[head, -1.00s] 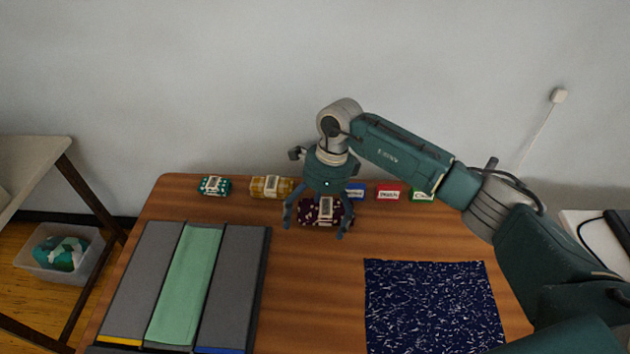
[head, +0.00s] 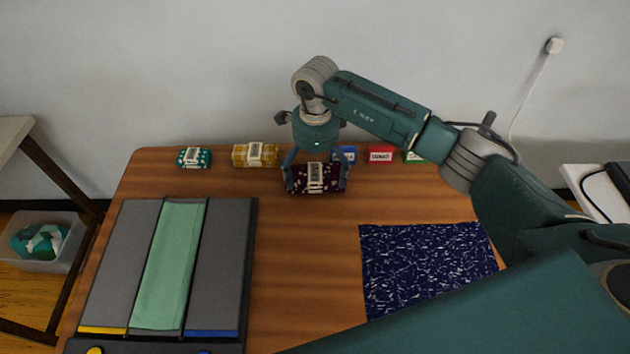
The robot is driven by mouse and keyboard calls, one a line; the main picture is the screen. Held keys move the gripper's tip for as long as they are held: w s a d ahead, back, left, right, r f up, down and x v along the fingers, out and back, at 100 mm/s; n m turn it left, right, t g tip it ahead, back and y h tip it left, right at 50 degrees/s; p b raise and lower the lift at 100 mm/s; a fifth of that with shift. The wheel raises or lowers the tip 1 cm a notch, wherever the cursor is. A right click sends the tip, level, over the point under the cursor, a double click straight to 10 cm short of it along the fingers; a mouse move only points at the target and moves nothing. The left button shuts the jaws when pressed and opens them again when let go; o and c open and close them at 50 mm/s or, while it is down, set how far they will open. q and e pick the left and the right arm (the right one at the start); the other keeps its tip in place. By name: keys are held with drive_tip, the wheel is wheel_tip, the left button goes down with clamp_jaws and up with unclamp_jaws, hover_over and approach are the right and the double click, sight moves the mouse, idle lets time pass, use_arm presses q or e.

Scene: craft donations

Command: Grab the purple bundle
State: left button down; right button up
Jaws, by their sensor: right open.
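The purple bundle (head: 301,185), dark purple with light flecks and a pale label band, sits toward the back of the wooden table. My right gripper (head: 316,185) comes down over it from above, with its open fingers on the bundle's left and right sides. The fingers are at the bundle's height; I cannot tell whether they touch it. My left gripper is not in view.
A teal bundle (head: 194,157) and a yellow bundle (head: 252,155) lie to the left along the back. Blue, red (head: 380,155) and green label cards stand to the right. A grey board with a green strip (head: 171,262) and a navy speckled cloth (head: 425,262) lie in front.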

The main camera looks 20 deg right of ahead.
sight(315, 177)
wheel_tip(315, 177, down, 3)
drive_tip(key=shift+b, duration=0.45)
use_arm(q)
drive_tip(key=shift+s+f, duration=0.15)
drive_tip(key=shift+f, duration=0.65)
use_arm(e)
drive_tip(key=shift+w, duration=0.1)
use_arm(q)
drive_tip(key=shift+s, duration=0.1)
use_arm(e)
drive_tip(key=shift+r, duration=0.1)
drive_tip(key=shift+c, duration=0.5)
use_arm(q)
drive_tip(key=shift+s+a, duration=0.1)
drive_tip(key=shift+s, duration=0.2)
use_arm(e)
drive_tip(key=c, duration=1.2)
drive_tip(key=shift+c, duration=0.2)
